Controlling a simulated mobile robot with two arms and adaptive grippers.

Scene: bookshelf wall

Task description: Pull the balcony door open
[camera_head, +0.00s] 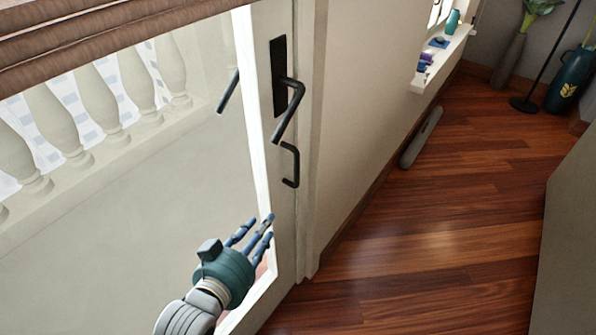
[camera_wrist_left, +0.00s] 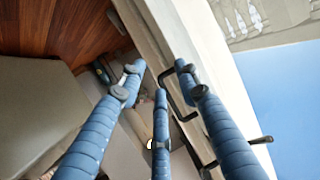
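The balcony door has a pale frame (camera_head: 283,225) around a large glass pane and appears closed. A black lever handle (camera_head: 289,105) on a dark plate sits high on its right stile. A smaller black pull handle (camera_head: 292,165) is below it. My left gripper (camera_head: 262,228) has blue fingers and a green palm. It is open and empty, below the pull handle and apart from it in the head view. In the left wrist view, the spread fingers (camera_wrist_left: 160,78) point toward the door edge, with the pull handle (camera_wrist_left: 172,98) beside the right finger; contact is unclear. My right gripper is not in view.
A wall shelf (camera_head: 443,55) holds small items. A floor vase (camera_head: 508,60) and a dark green container (camera_head: 568,80) stand at the back right. A balustrade (camera_head: 60,125) shows through the glass.

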